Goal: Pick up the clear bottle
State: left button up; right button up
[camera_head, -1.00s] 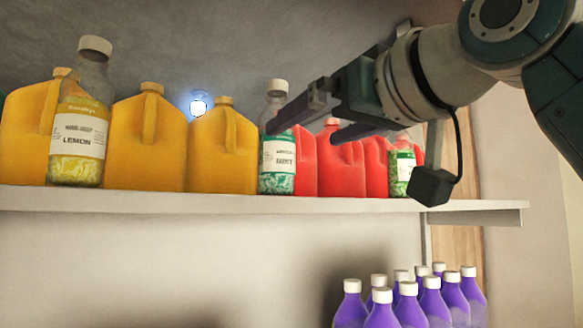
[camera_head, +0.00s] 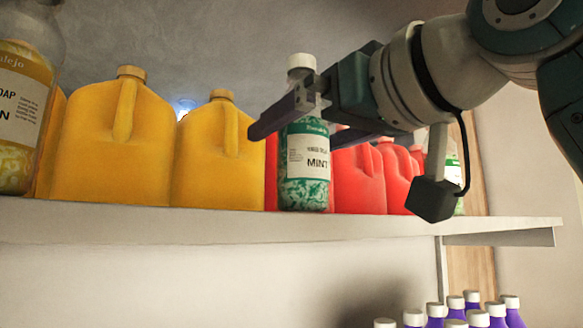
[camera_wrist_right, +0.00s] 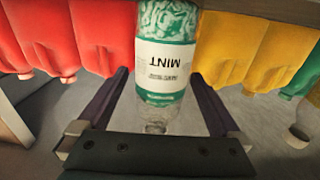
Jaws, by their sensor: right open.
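A clear bottle (camera_head: 305,165) with a white cap, a MINT label and green contents stands upright on the shelf, in front of the red jugs. My right gripper (camera_head: 290,132) is open at the height of the bottle's upper body, with one finger passing in front of it. In the right wrist view the bottle (camera_wrist_right: 166,60) appears upside down between the two open fingers (camera_wrist_right: 160,100), with a gap on each side. My left gripper is not in view.
Yellow jugs (camera_head: 118,140) stand left of the bottle and red jugs (camera_head: 358,175) to its right. A lemon soap bottle (camera_head: 22,110) is at the far left. Purple bottles (camera_head: 478,318) sit below the shelf (camera_head: 250,225).

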jog(key=shift+w+a, duration=0.1)
grip_shut()
dwell(0.8)
